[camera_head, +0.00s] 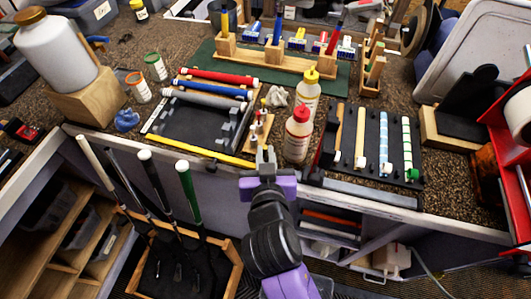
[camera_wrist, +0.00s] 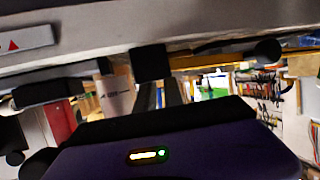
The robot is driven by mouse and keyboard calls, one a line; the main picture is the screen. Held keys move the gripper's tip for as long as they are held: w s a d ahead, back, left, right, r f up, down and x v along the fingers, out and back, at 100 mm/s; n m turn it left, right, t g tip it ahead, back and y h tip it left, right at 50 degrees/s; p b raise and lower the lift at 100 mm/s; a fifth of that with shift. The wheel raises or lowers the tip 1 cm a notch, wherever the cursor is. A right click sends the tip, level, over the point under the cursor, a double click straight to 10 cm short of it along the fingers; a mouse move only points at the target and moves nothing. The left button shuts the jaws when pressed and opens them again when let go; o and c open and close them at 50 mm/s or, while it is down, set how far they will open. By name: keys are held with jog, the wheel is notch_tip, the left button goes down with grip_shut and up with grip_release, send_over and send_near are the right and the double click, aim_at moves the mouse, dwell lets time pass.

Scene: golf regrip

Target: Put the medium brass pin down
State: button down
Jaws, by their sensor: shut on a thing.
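My gripper (camera_head: 265,156) is at the front edge of the bench, with its fingers together and pointing away from me. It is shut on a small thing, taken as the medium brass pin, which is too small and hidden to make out. A small wooden pin block (camera_head: 257,136) with several little upright pieces stands just beyond the fingertips, on the bench. I cannot tell whether the gripper touches it. In the wrist view the fingers (camera_wrist: 162,92) show close together, with a dark square piece in front of them.
A red-capped bottle (camera_head: 298,137) and a yellow-capped bottle (camera_head: 308,95) stand close on the right. A black tray (camera_head: 195,127) with grips lies left, a yellow strip (camera_head: 200,151) along its front. Clubs (camera_head: 187,190) stand in a wooden bin below the bench.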

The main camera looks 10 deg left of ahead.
jog(key=shift+s+f+b, duration=0.1)
jog(key=shift+f+b, duration=0.2)
jog(key=shift+f, duration=0.4)
jog(key=c, duration=1.5)
grip_release()
jog(key=shift+d+f, duration=0.1)
jog(key=shift+o, duration=0.2)
jog(key=shift+s, duration=0.1)
jog(key=shift+s+a+f, duration=0.1)
jog(key=shift+a, duration=0.1)
jog(key=shift+r+p, duration=0.5)
jog(key=shift+r, duration=0.05)
jog(key=r+b+v, duration=0.1)
jog(key=v, duration=1.1)
jog(key=shift+w, duration=0.25)
jog(key=shift+d, duration=0.15)
